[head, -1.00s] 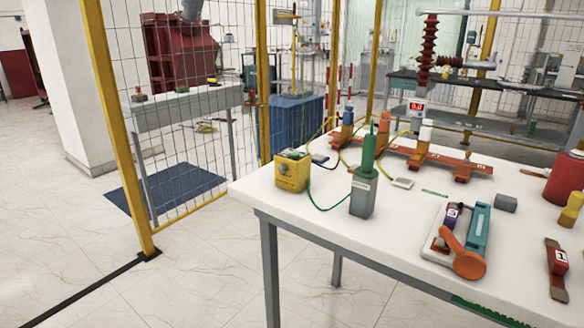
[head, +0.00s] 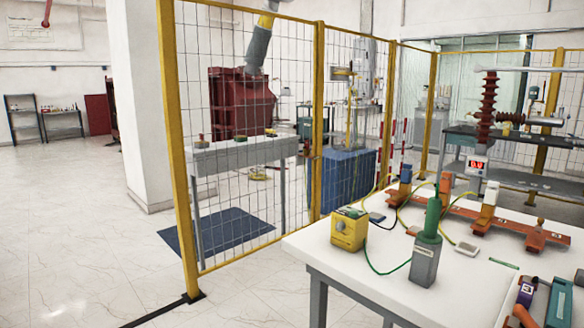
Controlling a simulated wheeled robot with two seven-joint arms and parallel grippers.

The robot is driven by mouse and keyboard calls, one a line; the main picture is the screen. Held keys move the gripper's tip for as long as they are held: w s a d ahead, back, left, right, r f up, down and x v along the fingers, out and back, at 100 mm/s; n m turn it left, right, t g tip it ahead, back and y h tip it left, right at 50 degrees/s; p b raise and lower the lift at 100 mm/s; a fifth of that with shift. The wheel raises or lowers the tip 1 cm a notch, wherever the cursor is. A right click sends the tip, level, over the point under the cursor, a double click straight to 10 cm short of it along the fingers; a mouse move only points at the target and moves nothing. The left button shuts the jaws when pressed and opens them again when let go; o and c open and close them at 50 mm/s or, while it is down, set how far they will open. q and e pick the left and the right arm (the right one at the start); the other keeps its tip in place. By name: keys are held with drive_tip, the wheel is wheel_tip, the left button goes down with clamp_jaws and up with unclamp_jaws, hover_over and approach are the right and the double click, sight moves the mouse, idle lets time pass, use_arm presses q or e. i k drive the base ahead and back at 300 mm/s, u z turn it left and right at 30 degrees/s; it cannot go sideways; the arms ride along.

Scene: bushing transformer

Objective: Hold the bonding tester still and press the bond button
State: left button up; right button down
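An orange rail (head: 535,238) with several upright pieces lies along the table's far side. A yellow-framed mesh fence (head: 240,150) stands behind the table. The floor at left (head: 80,240) is clear.

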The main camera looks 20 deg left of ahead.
sight(352, 214)
drive_tip(key=u, duration=1.6)
drive_tip(key=i, duration=2.9)
drive_tip(key=z, duration=3.6)
